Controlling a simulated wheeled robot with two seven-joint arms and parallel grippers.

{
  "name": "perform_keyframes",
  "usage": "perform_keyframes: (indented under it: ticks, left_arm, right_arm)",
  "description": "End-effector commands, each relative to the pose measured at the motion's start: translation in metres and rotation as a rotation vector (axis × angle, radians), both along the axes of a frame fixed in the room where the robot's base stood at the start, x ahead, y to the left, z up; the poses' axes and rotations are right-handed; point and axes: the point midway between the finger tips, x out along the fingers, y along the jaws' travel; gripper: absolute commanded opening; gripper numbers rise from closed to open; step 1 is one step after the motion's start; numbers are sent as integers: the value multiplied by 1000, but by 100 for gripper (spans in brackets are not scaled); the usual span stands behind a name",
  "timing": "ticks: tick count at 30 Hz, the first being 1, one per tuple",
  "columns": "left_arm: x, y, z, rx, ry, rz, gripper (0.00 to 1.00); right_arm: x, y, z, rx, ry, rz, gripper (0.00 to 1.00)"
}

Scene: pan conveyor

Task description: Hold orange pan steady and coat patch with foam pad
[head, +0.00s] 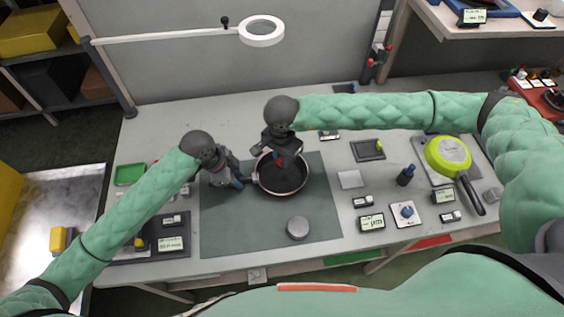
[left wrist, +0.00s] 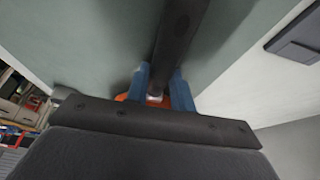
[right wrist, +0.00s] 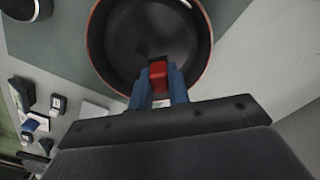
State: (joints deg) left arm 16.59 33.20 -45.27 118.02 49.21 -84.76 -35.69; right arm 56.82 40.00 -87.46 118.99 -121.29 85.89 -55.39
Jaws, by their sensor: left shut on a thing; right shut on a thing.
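The orange pan (head: 287,189) sits on the green mat with its dark inside facing up. It also shows in the right wrist view (right wrist: 120,40), with an orange outer rim. My left gripper (head: 240,182) is shut on the pan's handle at the pan's left; the dark handle (left wrist: 178,35) runs between the blue fingers in the left wrist view.
A green mat (head: 225,235) covers the middle of the table. A grey round puck (head: 298,228) stands on it in front of the pan. A ring lamp (head: 261,31) hangs behind.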

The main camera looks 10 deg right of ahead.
Motion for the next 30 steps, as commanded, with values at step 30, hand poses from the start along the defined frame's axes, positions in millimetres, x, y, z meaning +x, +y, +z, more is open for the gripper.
perform_keyframes:
  ticks: [30]
  left_arm:
    - [0, 0, 0, 0, 0, 0, 0]
  right_arm:
    - [0, 0, 40, -1, -1, 1, 0]
